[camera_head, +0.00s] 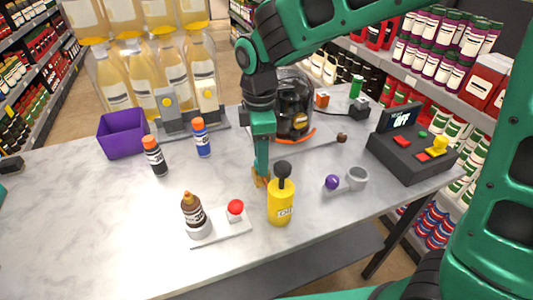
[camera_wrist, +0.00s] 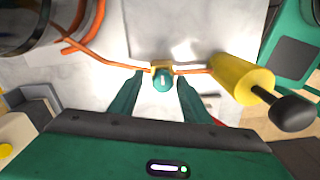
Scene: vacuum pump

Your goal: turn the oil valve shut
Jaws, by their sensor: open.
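In the wrist view a small valve with a round teal knob (camera_wrist: 163,82), marked with a white line, sits on a brass body. An orange tube (camera_wrist: 110,61) joins it on each side. My gripper (camera_wrist: 158,88) is open, with one finger on each side of the knob and gaps visible between. In the head view my gripper (camera_head: 262,172) points down at the table beside the yellow oil container (camera_head: 281,205). Only a bit of the brass valve body (camera_head: 259,182) shows there; the knob is hidden. The yellow container also shows in the wrist view (camera_wrist: 240,80).
The marble table (camera_head: 90,220) holds a pump with a clear chamber (camera_head: 295,105) behind my gripper. A purple ball (camera_head: 332,182) and a control box (camera_head: 412,150) are to the right.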

